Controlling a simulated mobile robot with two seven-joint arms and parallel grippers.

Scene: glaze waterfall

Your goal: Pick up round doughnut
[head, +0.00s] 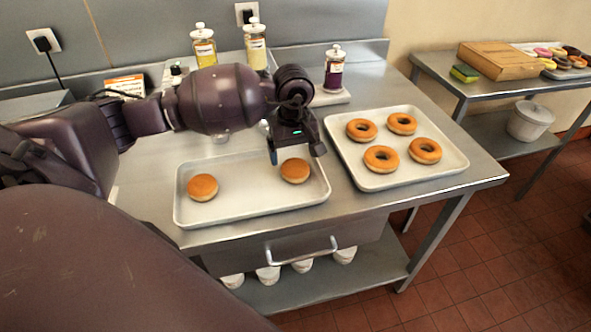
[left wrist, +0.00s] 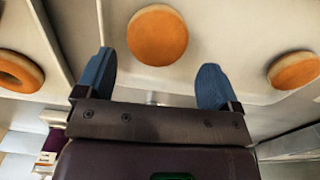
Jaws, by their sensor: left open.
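Two round doughnuts without holes, golden brown on top, lie apart on the left tray (head: 245,200). One round doughnut (head: 203,187) is at the tray's left; the other (head: 295,171) is at its right. My left gripper (head: 294,153) is open and empty just behind and above the right-hand one. In the left wrist view, that doughnut (left wrist: 157,35) shows whole just beyond the gap between my open blue fingers (left wrist: 153,75). The left-hand round doughnut (left wrist: 294,70) is at the right of that view. My right gripper is not in view.
A second tray (head: 371,180) holds several ring doughnuts, one (head: 381,159) near its front. A side table (head: 440,66) with a cardboard box (head: 497,60) is at the right.

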